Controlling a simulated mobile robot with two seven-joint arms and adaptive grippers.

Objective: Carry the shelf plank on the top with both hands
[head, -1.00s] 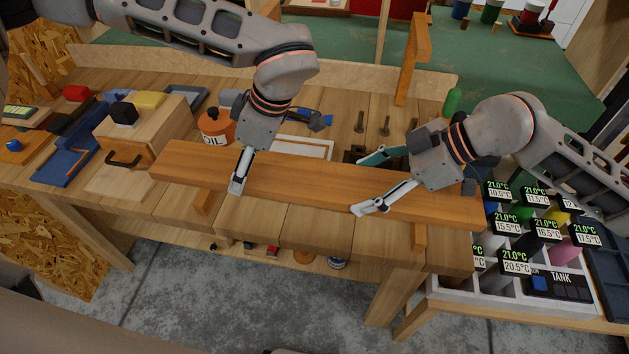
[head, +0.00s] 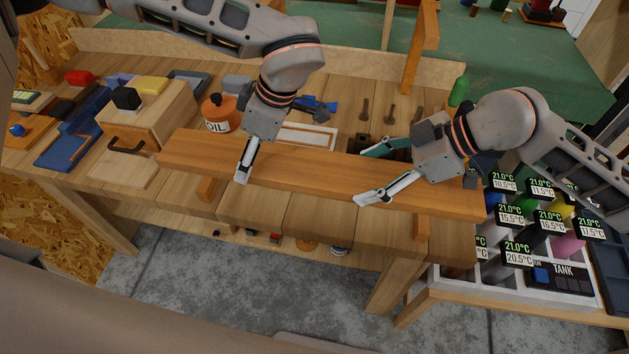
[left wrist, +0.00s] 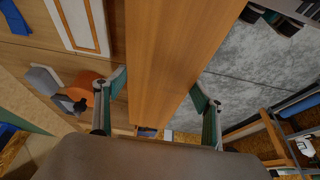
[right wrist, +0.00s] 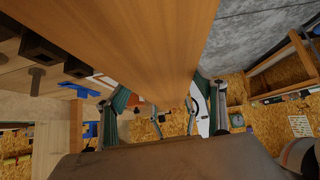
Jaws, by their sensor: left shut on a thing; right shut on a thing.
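The long wooden shelf plank (head: 310,175) lies lengthwise above the front part of the bench. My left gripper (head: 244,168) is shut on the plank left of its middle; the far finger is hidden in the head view. My right gripper (head: 376,172) is shut on it nearer the right end, one finger along each long edge. In the left wrist view the plank (left wrist: 175,55) runs between the green-padded fingers. In the right wrist view the plank (right wrist: 150,45) also passes between the fingers. Its exact height over the bench is hard to tell.
Wooden support pieces (head: 207,188) show under the plank's front edge. An orange oil can (head: 221,114) and a wooden box (head: 150,112) stand behind its left part. A wooden post (head: 418,58) rises behind. A bottle rack (head: 505,280) stands at the right. Grey floor lies in front.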

